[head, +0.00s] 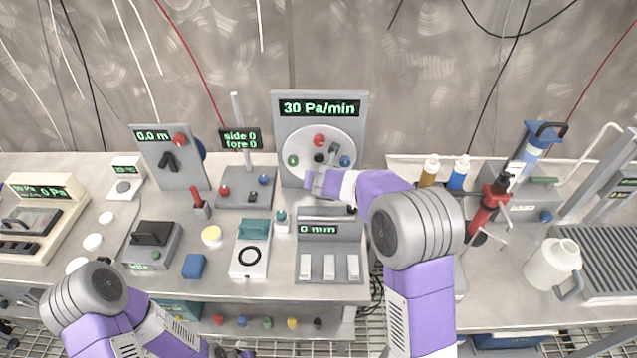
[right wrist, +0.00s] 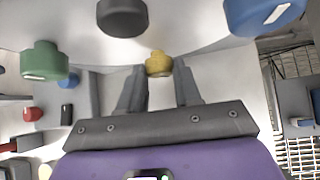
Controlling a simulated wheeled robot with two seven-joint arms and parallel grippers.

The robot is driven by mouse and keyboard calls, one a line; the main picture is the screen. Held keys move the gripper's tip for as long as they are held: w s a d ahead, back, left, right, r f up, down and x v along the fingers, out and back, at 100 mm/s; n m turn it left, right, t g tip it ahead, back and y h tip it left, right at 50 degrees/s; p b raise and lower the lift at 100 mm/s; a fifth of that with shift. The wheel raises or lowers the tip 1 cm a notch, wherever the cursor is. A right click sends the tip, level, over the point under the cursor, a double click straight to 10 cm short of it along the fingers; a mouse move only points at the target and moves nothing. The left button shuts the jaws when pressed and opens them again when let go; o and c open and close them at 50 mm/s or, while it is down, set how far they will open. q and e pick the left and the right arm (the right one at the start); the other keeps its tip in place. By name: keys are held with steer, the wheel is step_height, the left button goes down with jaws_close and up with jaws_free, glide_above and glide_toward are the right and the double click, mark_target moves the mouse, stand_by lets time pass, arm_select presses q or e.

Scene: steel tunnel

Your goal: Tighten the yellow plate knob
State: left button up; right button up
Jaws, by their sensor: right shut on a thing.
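The yellow knob (right wrist: 158,64) shows in the right wrist view on the round white plate (head: 305,140). My right gripper (right wrist: 159,80) has its two fingertips on either side of the knob and is shut on it. In the head view my right gripper (head: 314,182) is at the plate's lower edge and hides the yellow knob. The plate also bears a red knob (head: 319,140), a green knob (head: 293,160), a blue knob (head: 345,161) and a black centre knob (head: 319,157). My left gripper (head: 232,351) is mostly cut off at the bottom edge; its jaws are unclear.
The display (head: 319,108) above the plate reads 30 Pa/min. Left of the plate stands a panel with a small post (head: 238,120). Below it are a white box with a teal top (head: 254,229) and a three-key unit (head: 330,267). Bottles (head: 459,173) stand to the right.

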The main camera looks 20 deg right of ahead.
steer(key=m+y+b, duration=0.1)
steer(key=m+t+y+b, duration=0.1)
steer(key=y, duration=0.1)
steer(key=shift+d, duration=0.35)
steer(key=shift+y, duration=0.4)
steer(key=o, duration=1)
steer(key=shift+o, duration=0.2)
steer(key=shift+f, duration=0.1)
steer(key=shift+a, duration=0.1)
